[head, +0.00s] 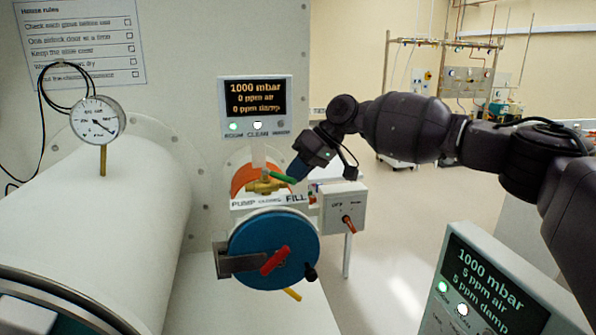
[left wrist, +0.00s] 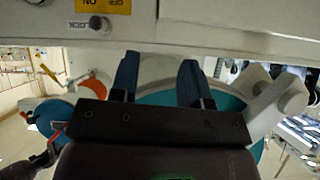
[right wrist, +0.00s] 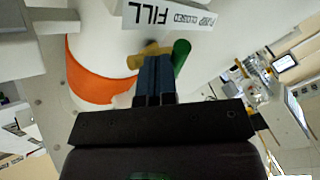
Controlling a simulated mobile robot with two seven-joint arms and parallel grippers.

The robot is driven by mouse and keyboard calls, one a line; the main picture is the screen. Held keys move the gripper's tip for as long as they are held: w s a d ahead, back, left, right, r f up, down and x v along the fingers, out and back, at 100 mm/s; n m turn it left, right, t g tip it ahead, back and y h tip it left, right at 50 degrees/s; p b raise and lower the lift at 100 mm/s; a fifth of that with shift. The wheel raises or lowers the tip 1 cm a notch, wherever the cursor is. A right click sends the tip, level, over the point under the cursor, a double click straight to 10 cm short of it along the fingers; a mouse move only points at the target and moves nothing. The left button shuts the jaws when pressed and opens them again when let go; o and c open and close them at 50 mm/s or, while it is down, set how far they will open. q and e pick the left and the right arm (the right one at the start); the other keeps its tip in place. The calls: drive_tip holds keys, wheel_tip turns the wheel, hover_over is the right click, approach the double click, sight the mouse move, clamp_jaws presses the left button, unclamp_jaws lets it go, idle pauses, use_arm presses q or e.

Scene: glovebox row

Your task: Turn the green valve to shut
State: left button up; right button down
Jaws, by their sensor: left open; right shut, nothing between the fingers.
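The green valve handle (head: 282,177) sits on a brass valve body (head: 264,187) above a plate (head: 270,200) lettered PUMP, CLOSED and FILL. The handle points right, toward the FILL end. My right gripper (head: 297,170) is shut and empty, its blue fingertips at the handle's right end. In the right wrist view the closed fingers (right wrist: 154,72) are beside the green handle (right wrist: 181,55); I cannot tell whether they touch it. My left gripper (left wrist: 160,75) is open and empty in the left wrist view, outside the head view.
A blue round door (head: 245,240) with a red handle (head: 275,260) is below the plate. A small grey switch box (head: 343,208) stands right of the valve. A large white cylinder (head: 95,215) with a gauge (head: 98,119) fills the left. A display (head: 257,100) reads 1000 mbar.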

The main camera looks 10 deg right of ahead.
drive_tip(key=shift+s+a+m+t, duration=0.2)
drive_tip(key=shift+s+m+t, duration=0.1)
drive_tip(key=shift+m, duration=0.1)
drive_tip(key=shift+s+a+m+t+h, duration=0.2)
drive_tip(key=shift+s+a+m+t, duration=0.2)
drive_tip(key=shift+m, duration=0.25)
drive_tip(key=shift+s+a+m+t+h, duration=0.2)
drive_tip(key=shift+a+m+t, duration=0.1)
drive_tip(key=shift+m+t, duration=0.3)
drive_tip(key=shift+s+a+m+t+h, duration=0.25)
drive_tip(key=shift+a+m+t, duration=0.15)
drive_tip(key=shift+m, duration=0.35)
drive_tip(key=shift+s+a+m+t+h, duration=0.2)
drive_tip(key=shift+a+m+t+h, duration=0.15)
drive_tip(key=shift+m, duration=0.35)
